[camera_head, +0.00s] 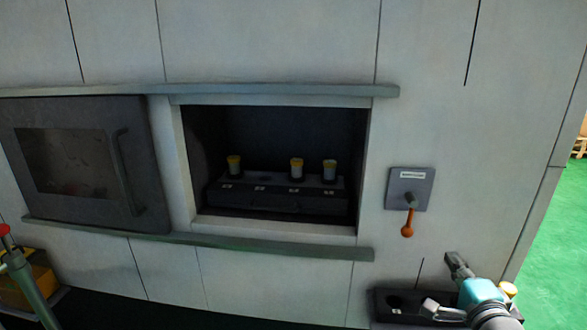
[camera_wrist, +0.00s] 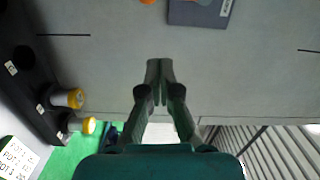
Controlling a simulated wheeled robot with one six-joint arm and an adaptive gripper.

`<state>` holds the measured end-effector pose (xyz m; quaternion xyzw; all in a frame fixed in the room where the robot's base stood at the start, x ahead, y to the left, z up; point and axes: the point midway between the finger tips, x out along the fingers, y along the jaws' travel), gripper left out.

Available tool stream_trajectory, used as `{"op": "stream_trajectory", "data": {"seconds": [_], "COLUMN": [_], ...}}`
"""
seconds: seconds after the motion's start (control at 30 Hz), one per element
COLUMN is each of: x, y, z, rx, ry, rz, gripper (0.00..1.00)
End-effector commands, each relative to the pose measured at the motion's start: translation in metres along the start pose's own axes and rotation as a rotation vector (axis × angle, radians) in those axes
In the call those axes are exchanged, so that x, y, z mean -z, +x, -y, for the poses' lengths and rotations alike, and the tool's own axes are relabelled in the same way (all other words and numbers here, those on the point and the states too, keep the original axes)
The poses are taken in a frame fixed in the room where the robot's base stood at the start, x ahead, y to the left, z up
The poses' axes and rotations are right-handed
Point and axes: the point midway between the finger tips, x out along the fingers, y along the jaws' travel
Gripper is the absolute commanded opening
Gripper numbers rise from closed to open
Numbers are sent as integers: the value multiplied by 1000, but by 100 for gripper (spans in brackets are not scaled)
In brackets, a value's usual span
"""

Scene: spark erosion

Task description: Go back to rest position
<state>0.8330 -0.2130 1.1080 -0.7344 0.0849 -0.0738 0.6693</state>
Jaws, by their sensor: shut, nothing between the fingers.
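My gripper (camera_head: 455,262) is at the lower right of the head view, in front of the light grey wall panels and below the orange-handled lever. In the wrist view my gripper (camera_wrist: 160,70) points at the wall with its fingers together and nothing between them. A dark rack (camera_head: 385,305) is beside and partly behind my arm. A yellow-capped piece (camera_head: 509,289) shows at its right end. In the wrist view the rack (camera_wrist: 30,90) is at the left, with two yellow-capped pieces (camera_wrist: 70,98) (camera_wrist: 84,125) in it.
A recess (camera_head: 275,130) in the wall holds a dark rack (camera_head: 270,198) with three yellow-capped pieces. Its sliding door (camera_head: 85,165) stands open to the left. A lever plate (camera_head: 409,188) with an orange handle (camera_head: 408,225) is on the wall. Green floor (camera_head: 555,250) lies clear at right.

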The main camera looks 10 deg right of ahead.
Motion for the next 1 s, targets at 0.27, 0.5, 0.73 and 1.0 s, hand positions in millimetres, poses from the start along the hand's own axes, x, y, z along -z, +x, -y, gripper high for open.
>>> {"op": "stream_trajectory", "data": {"seconds": [0.27,0.5,0.73,1.0], "x": [-30,-60,-85,-109], "y": [-27,-66,-110,-169], "z": [-54,-105,-145,-183], "rx": [-34,-64,-87,-109], "ry": [-115,-263,-413,-601], "rz": [12,28,51,91], "gripper": [0,0,0,0]}}
